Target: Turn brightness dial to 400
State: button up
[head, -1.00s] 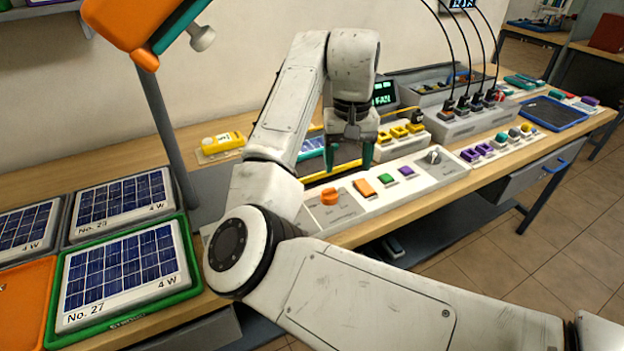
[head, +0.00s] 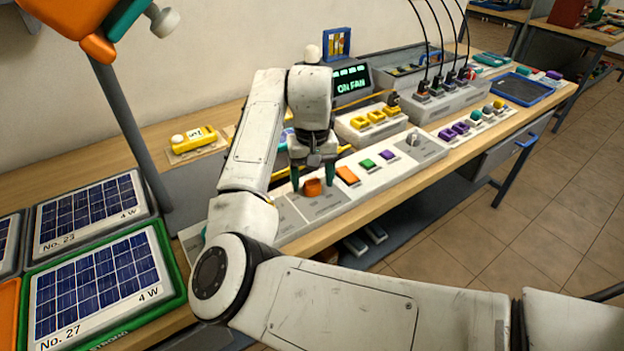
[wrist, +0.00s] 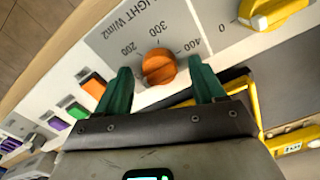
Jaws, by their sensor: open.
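The orange dial (head: 312,187) sits on a grey-white control panel (head: 345,200) at the bench's front edge. In the wrist view the orange dial (wrist: 158,67) has a scale reading 200, 300 and 400 and a partly visible label "LIGHT W/m2". Its pointer setting is hard to read. My gripper (head: 312,179) is over the dial, with one green finger on each side. In the wrist view my gripper (wrist: 160,72) is open, with gaps visible between fingers and dial.
An orange button (head: 347,175), a green button (head: 367,164) and a purple button (head: 386,155) lie right of the dial. A grey knob (head: 413,139) is further along. A yellow dial (wrist: 275,12) shows in the wrist view. A lit display (head: 350,83) stands behind.

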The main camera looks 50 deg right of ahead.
jog(key=shift+f, duration=0.35)
jog(key=shift+c, duration=0.2)
jog(key=c, duration=1)
